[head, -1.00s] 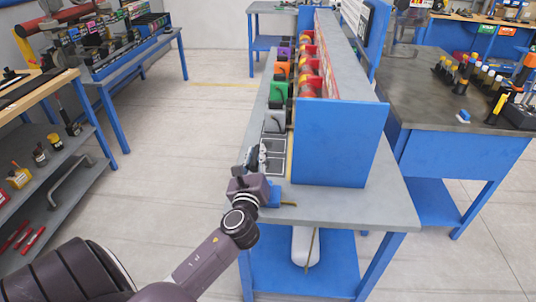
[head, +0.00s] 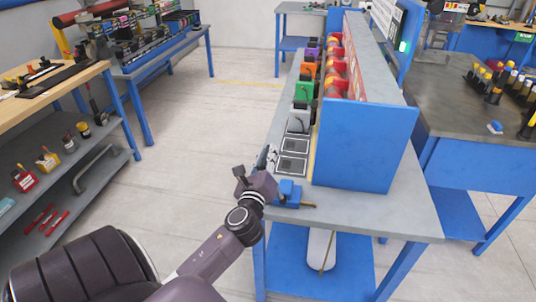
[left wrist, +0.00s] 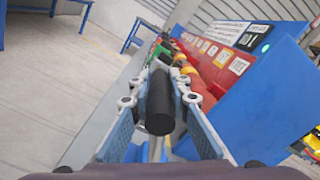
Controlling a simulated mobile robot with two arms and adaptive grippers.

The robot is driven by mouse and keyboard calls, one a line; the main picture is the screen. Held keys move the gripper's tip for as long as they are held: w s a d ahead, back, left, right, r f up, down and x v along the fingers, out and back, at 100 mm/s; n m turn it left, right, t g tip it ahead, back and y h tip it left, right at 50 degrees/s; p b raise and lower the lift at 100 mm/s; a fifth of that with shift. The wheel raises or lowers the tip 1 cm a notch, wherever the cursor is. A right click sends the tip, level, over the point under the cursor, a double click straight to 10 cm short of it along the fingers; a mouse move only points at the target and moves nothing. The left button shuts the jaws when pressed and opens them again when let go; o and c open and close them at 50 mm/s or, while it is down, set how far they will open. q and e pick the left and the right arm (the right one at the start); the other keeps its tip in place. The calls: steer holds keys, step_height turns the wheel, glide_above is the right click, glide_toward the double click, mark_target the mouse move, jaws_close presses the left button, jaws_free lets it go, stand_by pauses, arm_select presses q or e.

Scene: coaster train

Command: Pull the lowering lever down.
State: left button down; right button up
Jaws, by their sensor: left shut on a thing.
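In the left wrist view a black cylindrical handle (left wrist: 160,105), which I take to be the lowering lever, lies between the two fingers of my left gripper (left wrist: 160,85). The fingers are shut on it, one on each side. In the head view my left gripper (head: 262,158) is at the left edge of the grey bench (head: 370,218), near its front end. Its wrist hides most of the fingers, and the lever cannot be made out there. My right gripper is not in view.
A blue block with a brass-coloured rod (head: 290,193) sits just right of my wrist. A tall blue housing (head: 365,148) stands on the bench. Grey, green (head: 303,88), orange and purple units line its left side. The floor (head: 190,130) left of the bench is clear.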

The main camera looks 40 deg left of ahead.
arm_select(q)
steer(key=c, duration=1.8)
jaws_free()
steer(key=shift+s+d+f, duration=0.1)
steer(key=shift+s+d, duration=0.2)
steer(key=shift+s, duration=0.2)
steer(key=v, duration=1.1)
steer(key=shift+a, duration=0.1)
